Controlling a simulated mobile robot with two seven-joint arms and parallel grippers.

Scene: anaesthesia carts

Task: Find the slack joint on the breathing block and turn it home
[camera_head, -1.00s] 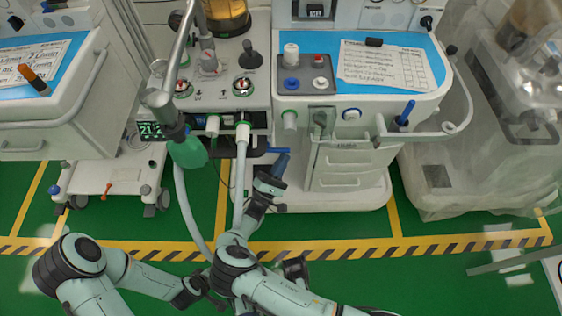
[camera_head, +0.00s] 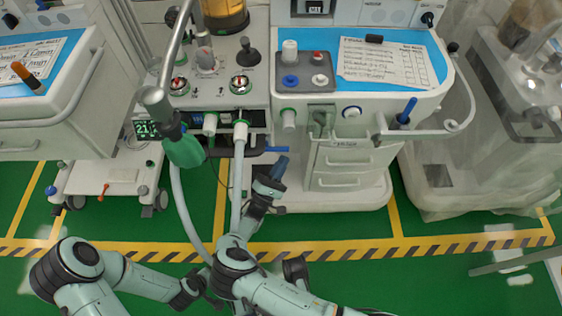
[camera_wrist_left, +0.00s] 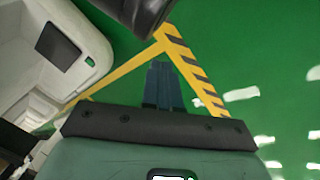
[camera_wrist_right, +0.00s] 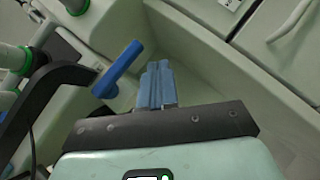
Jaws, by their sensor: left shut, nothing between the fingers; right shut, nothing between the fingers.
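The breathing block sits on the front of the middle machine, with a white joint with a green ring on the left (camera_head: 210,122), another in the middle (camera_head: 240,130) with a hose hanging from it, and a grey capped port (camera_head: 288,118) on the right. Which joint is slack I cannot tell. A blue lever (camera_head: 276,149) on a black arm shows below; it also shows in the right wrist view (camera_wrist_right: 118,70). My right gripper (camera_head: 281,163) is shut and empty, just below the lever, apart from it. My left gripper (camera_wrist_left: 160,85) is shut and empty over the floor.
A green breathing bag (camera_head: 186,152) hangs left of the block. A pale hose (camera_head: 181,205) runs down to behind my arms. The drawer unit (camera_head: 342,165) stands right of my right gripper. A side cart (camera_head: 105,183) is left.

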